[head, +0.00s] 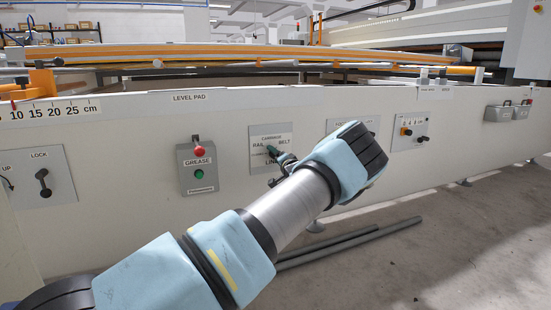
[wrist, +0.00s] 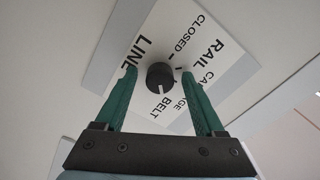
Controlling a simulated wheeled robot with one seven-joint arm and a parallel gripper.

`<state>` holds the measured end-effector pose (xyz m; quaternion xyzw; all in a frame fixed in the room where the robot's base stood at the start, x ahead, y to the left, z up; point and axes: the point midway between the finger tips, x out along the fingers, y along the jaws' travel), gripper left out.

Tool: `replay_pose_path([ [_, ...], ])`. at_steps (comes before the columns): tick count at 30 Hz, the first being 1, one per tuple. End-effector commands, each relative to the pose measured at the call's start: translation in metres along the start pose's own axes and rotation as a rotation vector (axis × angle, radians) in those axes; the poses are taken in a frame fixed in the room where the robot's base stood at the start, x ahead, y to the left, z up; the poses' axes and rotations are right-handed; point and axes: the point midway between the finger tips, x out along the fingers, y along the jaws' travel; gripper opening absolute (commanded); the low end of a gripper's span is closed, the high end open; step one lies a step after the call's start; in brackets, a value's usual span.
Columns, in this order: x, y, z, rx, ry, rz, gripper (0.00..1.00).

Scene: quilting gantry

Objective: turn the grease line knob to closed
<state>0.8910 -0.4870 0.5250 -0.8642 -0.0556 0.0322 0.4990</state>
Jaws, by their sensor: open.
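The grease line knob (wrist: 160,77) is a small round black knob on a white label plate (wrist: 215,72) with the words CLOSED, RAIL, CARRIAGE, BELT and LINE. In the wrist view its white mark points down, toward BELT; CLOSED is above it. My gripper (wrist: 158,75) is open, with one green finger on each side of the knob. I cannot tell if either finger touches it. In the head view the plate (head: 285,132) is on the pale panel, and my gripper (head: 272,152) is in front of it, hiding the knob.
A LOCK lever (head: 43,182) is farther left. A control plate (head: 411,131) with buttons is to the right. Dark bars (head: 350,242) lie on the floor below.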

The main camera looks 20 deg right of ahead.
Motion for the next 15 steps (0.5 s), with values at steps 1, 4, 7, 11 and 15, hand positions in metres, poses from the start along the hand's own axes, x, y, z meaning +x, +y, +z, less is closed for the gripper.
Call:
replay_pose_path([
  [1, -0.0002, 0.0000, -0.0001, 0.000, 0.000, 0.000, 0.71],
  [4, -0.0003, 0.0001, -0.0001, 0.000, 0.000, 0.000, 0.65],
  [7, -0.0004, 0.0002, -0.0001, 0.000, 0.000, 0.000, 0.54],
  [11, -0.0005, 0.0002, -0.0001, 0.000, 0.000, 0.000, 0.40],
  [15, -0.0005, 0.0002, -0.0001, 0.000, 0.000, 0.000, 0.24],
])
